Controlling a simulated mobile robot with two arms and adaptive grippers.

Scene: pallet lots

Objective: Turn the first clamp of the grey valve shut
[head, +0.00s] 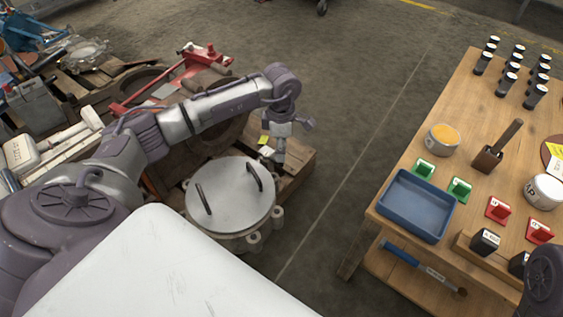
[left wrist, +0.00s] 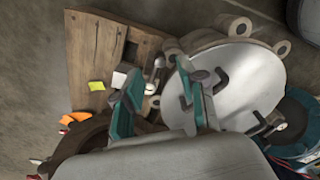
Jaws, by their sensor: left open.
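The grey valve (head: 232,212) has a round pale lid with two black handles and lugs around its rim. It sits on a wooden pallet, left of centre. A small metal lever with a round end (left wrist: 159,63), perhaps the first clamp, shows between the fingers at the rim. I cannot tell whether they touch it.
The pallet (head: 296,165) carries a yellow note (head: 263,139). Red tools (head: 190,65) and other clutter lie behind my left arm. A wooden table (head: 410,159) at right holds a blue tray (head: 415,205), cans and blocks. Bare floor lies between pallet and table.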

